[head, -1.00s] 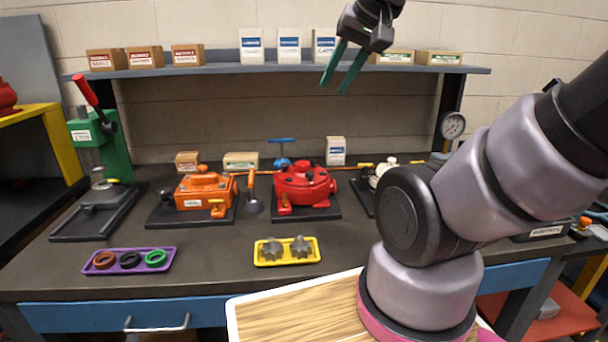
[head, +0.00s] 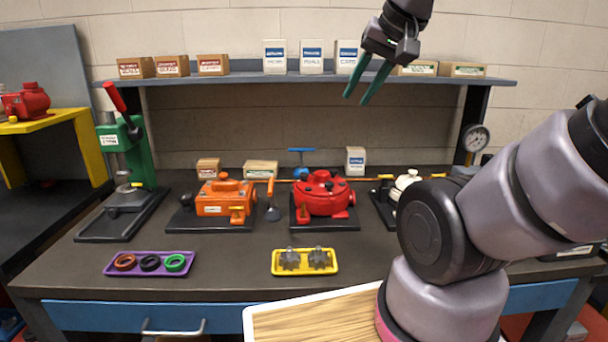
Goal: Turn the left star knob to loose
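Two grey star-shaped knobs sit side by side in a yellow tray near the bench's front edge: the left one (head: 289,259) and the right one (head: 318,258). A red round motor housing (head: 322,196) stands on a black base behind the tray, with small dark knobs on top, too small to tell their shape or setting. An orange housing (head: 222,200) stands to its left. My gripper (head: 356,100) has teal fingers, spread and empty. It hangs high in front of the shelf, above and well apart from the housings and tray.
A purple tray (head: 109,266) with rings lies front left. A green press (head: 128,150) stands at the left. The shelf (head: 240,78) holds several boxes. My arm hides part of the right side of the bench. Bare bench top lies between the trays.

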